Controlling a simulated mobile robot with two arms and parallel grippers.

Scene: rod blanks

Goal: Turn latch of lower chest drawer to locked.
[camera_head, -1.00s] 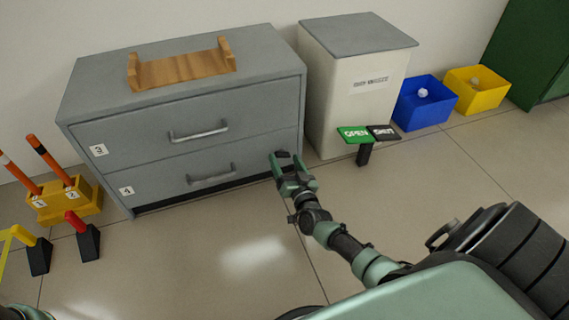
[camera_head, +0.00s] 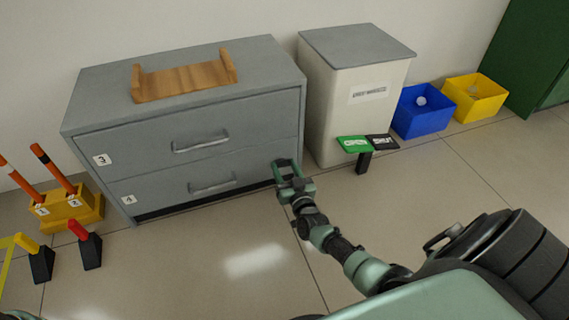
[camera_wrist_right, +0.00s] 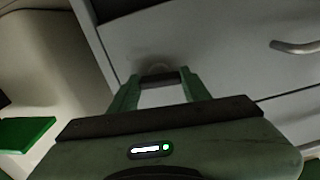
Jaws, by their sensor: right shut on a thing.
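The grey chest has two closed drawers; the lower drawer (camera_head: 165,187), marked 4, has a bar handle (camera_head: 213,187). My right gripper (camera_head: 286,163) is at the right end of the chest front, near the lower drawer's upper right corner. My left gripper is out of view.
A wooden cradle (camera_head: 185,83) sits on the chest. A white bin (camera_head: 345,110) stands right of it, with a green OPEN and black SHUT sign (camera_head: 354,144) in front. Blue (camera_head: 420,118) and yellow (camera_head: 475,105) boxes stand farther right. Yellow rod holder (camera_head: 68,207) stands left.

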